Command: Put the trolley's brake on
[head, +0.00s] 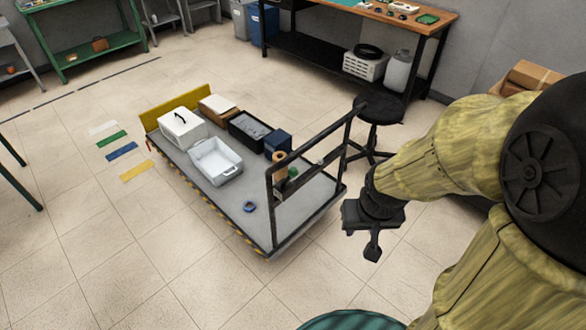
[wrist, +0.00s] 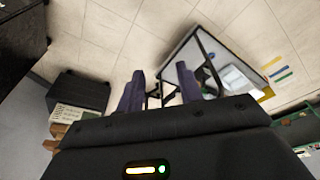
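The trolley (head: 225,209) is a low grey platform with a hazard-striped edge, a yellow end board at its far left and a black push-handle frame (head: 310,158) at its near right end. A small red part (head: 149,146) shows by the yellow end; I cannot tell if it is the brake. No brake pedal is clearly visible. My gripper (head: 372,248) hangs above the floor to the right of the handle, apart from it. In the wrist view my gripper (wrist: 158,82) has its two fingers spread with nothing between them, and the trolley (wrist: 187,60) lies beyond.
The trolley carries a white tray (head: 216,161), a white box (head: 182,130), a black bin (head: 249,130) and a blue ring (head: 249,206). A black stool (head: 378,108) stands behind the handle. A workbench (head: 395,18) lines the back.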

